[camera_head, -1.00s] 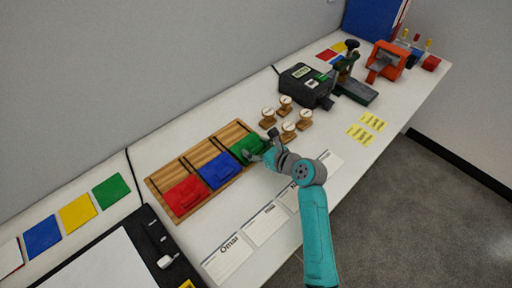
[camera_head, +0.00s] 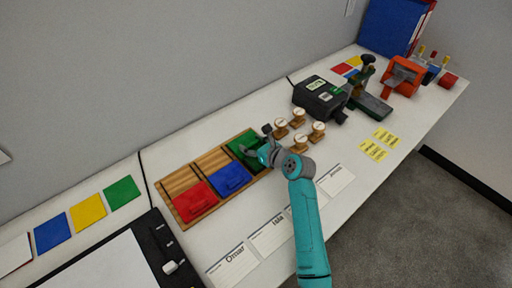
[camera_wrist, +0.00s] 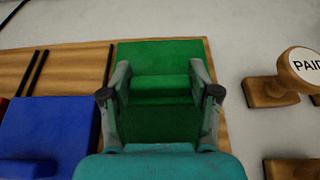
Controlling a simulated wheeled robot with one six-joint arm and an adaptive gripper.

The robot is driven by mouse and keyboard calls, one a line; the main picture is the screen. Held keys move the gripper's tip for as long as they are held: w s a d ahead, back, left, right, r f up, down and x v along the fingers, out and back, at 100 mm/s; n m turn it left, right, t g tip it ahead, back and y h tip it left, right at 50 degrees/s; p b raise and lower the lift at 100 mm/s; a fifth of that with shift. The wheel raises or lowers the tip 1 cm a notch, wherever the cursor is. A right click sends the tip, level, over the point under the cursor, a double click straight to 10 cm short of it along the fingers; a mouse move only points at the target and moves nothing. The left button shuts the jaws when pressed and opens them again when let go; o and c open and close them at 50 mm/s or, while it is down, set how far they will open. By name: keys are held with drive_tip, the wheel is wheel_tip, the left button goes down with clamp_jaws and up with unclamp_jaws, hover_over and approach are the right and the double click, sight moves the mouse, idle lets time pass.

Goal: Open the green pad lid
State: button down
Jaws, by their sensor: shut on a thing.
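The green pad lid (camera_head: 240,139) is at the right end of the wooden tray (camera_head: 178,184), beside the blue lid (camera_head: 230,179) and the red lid (camera_head: 195,201). In the wrist view the green lid (camera_wrist: 160,55) has a raised bar (camera_wrist: 160,87) across it. My gripper (camera_head: 254,152) is at the green lid's near right part. In the wrist view my gripper (camera_wrist: 161,84) has one finger on each side of the green bar and is shut on it. My fingers hide the bar's ends. I cannot tell whether the lid is raised.
Several wooden stamps (camera_head: 299,143) stand close to the right of the tray; one, marked PAID (camera_wrist: 302,68), shows in the wrist view. A black machine (camera_head: 320,97) is further back. Name cards (camera_head: 270,234) lie in front. A clipboard (camera_head: 150,240) lies at the left.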

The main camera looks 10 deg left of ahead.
drive_tip(key=shift+c, duration=1.2)
unclamp_jaws()
drive_tip(key=v, duration=1.2)
